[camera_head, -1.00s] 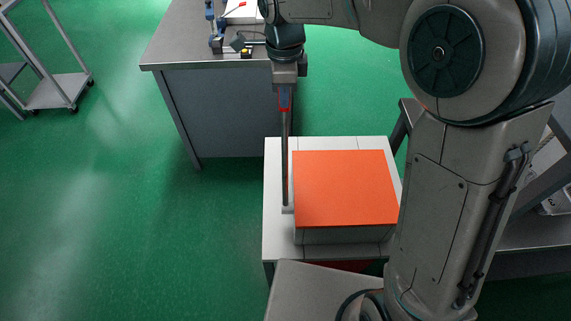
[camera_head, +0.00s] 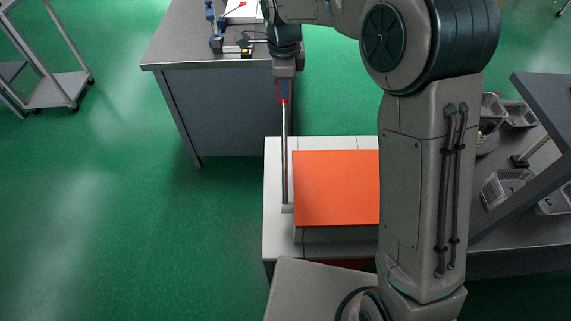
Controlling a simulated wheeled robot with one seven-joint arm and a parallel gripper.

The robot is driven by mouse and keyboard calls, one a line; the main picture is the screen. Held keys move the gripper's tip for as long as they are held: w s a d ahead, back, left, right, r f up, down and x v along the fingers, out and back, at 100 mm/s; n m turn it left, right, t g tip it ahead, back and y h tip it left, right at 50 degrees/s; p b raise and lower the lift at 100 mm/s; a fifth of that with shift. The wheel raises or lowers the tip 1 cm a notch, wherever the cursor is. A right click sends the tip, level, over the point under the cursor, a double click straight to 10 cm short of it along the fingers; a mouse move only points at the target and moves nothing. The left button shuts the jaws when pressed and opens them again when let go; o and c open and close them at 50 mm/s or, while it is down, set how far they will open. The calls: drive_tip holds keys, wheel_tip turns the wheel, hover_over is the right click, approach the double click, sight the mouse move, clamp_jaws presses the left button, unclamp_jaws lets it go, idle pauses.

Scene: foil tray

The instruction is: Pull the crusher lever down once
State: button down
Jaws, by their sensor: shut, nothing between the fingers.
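The crusher (camera_head: 337,187) is a box with a flat orange top on a white stand. Its lever (camera_head: 285,150) is a thin grey rod at the box's left side, rising from a small pale base. It looks upright, with a red part at its top. My gripper (camera_head: 283,90) is shut at the lever's red top, with nothing held between its fingers. The gripper and lever top overlap in this view, so I cannot tell whether they touch. My arm hides the right part of the crusher.
A grey workbench (camera_head: 222,115) with small tools stands behind the lever. A bench with wire baskets (camera_head: 505,187) and a slanted dark panel (camera_head: 545,140) is at the right. A trolley (camera_head: 60,90) stands far left. Green floor at left is clear.

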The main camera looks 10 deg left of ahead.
drive_tip(key=shift+w, duration=0.15)
drive_tip(key=w+a+f, duration=0.1)
drive_tip(key=w+f, duration=0.3)
drive_tip(key=w, duration=0.1)
drive_tip(key=shift+w+a+f+p, duration=0.2)
drive_tip(key=shift+w+p, duration=0.15)
drive_tip(key=shift+p, duration=0.1)
idle(0.4)
drive_tip(key=shift+w+a+f, duration=0.5)
drive_tip(key=shift+w+f, duration=1.6)
drive_tip(key=shift+f, duration=0.3)
drive_tip(key=shift+s+d+r+b, duration=0.3)
drive_tip(key=shift+s+d+r, duration=0.2)
drive_tip(key=shift+s+r, duration=1.2)
drive_tip(key=shift+s+d+r+b, duration=0.4)
drive_tip(key=shift+s+r, duration=0.55)
drive_tip(key=shift+s, duration=1.4)
drive_tip(key=shift+s+d+r+b, duration=0.2)
drive_tip(key=shift+s+d+r, duration=0.35)
drive_tip(key=shift+s+r, duration=1.15)
drive_tip(key=s+d+r, duration=0.2)
drive_tip(key=s+r, duration=0.2)
drive_tip(key=s, duration=0.5)
drive_tip(key=shift+r+p, duration=0.3)
wheel_tip(320, 180, up, 9)
drive_tip(key=p, duration=0.7)
